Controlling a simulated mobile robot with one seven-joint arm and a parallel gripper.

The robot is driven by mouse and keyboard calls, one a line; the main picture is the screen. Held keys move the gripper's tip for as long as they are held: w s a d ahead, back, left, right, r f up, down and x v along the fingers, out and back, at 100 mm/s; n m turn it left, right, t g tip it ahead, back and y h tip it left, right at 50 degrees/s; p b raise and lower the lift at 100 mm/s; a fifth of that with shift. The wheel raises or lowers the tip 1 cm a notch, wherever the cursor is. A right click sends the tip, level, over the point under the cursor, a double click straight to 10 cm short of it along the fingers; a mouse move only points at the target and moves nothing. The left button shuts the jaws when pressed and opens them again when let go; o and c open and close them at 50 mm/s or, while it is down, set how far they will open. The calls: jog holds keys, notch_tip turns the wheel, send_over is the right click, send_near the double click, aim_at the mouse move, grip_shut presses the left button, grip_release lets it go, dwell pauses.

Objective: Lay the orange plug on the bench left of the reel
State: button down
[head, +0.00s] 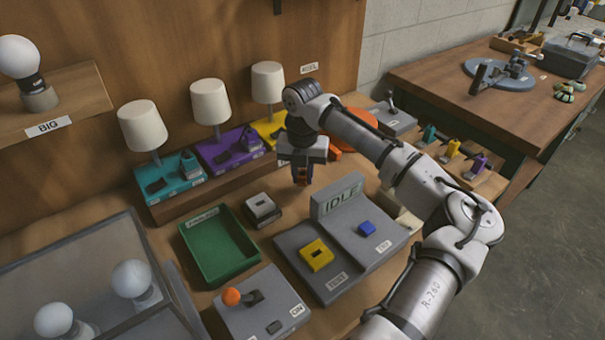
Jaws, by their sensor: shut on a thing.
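My gripper (302,181) is above the bench (285,215), in the middle of the head view, pointing down. It is shut on a small orange piece, which looks like the orange plug (303,182); the fingers hide most of it. The orange reel (362,121) is behind and right of my gripper, partly hidden by my arm. A small orange part (334,154) shows just right of my gripper; I cannot tell whether it belongs to the reel.
Three lamps on teal (178,190), purple (222,160) and yellow (268,131) bases stand left and behind. A green tray (186,240), a grey block (262,210) and the IDLE test station (338,196) are in front. A lever box (262,318) is nearest.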

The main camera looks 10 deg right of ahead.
aim_at(302, 170)
jog(key=shift+f, duration=0.4)
jog(key=shift+f, duration=0.1)
jog(key=c, duration=1.3)
grip_release()
jog(key=shift+o, duration=0.2)
notch_tip(302, 170, up, 12)
jog(key=b, duration=0.2)
